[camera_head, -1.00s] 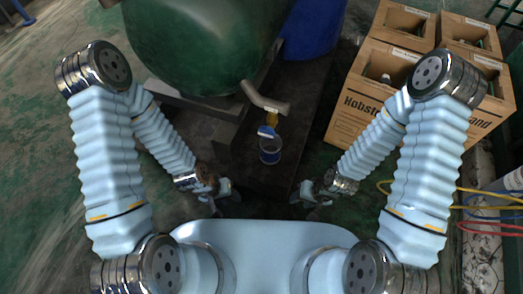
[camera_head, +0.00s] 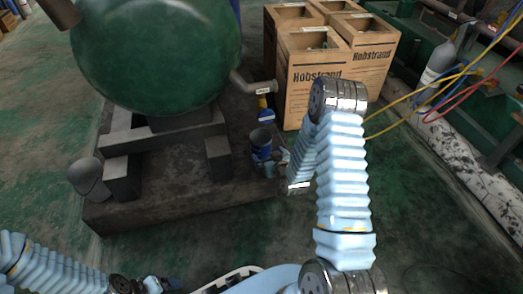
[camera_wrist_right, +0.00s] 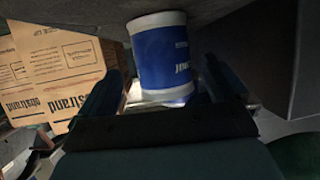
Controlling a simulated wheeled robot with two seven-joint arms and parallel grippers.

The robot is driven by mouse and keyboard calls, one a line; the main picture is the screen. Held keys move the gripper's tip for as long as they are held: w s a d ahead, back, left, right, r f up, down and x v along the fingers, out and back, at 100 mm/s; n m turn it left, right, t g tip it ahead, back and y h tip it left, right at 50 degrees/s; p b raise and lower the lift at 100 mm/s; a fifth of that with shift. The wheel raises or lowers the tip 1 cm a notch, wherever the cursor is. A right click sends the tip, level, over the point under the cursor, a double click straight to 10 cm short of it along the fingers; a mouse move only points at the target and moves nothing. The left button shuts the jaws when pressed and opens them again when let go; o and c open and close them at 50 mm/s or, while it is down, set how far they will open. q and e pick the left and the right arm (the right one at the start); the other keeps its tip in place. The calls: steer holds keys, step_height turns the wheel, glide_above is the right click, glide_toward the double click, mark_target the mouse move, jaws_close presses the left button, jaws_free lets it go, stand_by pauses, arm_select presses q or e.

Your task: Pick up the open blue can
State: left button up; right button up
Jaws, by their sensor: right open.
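The open blue can (camera_head: 261,153) stands upright on the dark plinth, below the tank's outlet pipe. Its top looks dark in the head view. In the right wrist view the blue can (camera_wrist_right: 167,57) shows a blue label with pale bands. My right gripper (camera_head: 276,162) is beside the can, its fingers open. In the wrist view the can is between the two fingers (camera_wrist_right: 163,88), with a gap at least on the left; I cannot tell about contact on the right. My left gripper (camera_head: 163,285) is low at the bottom left, far from the can, its fingers unclear.
A green tank (camera_head: 155,55) rests on the dark plinth (camera_head: 170,192). Wooden crates (camera_head: 310,88) stand behind at the right. A grey gas cylinder (camera_head: 438,65) and coloured hoses are farther right.

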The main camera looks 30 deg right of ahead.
mark_target(258, 139)
steer(key=shift+x, duration=1.2)
steer(key=b+x, duration=0.1)
steer(key=x, duration=0.4)
steer(key=shift+w+a+f+b, duration=0.1)
steer(key=shift+a+f+b, duration=0.05)
steer(key=shift+f+b, duration=0.3)
steer(key=c, duration=1)
steer(key=shift+o, duration=0.2)
steer(key=shift+r, duration=0.15)
steer(key=shift+r+p, duration=0.7)
steer(key=shift+r, duration=1)
steer(key=s+a+p, duration=0.1)
steer(key=s+a, duration=0.1)
steer(key=s, duration=1.5)
steer(key=shift+s+a+f, duration=0.15)
steer(key=shift+s+a, duration=0.15)
steer(key=shift+s, duration=0.1)
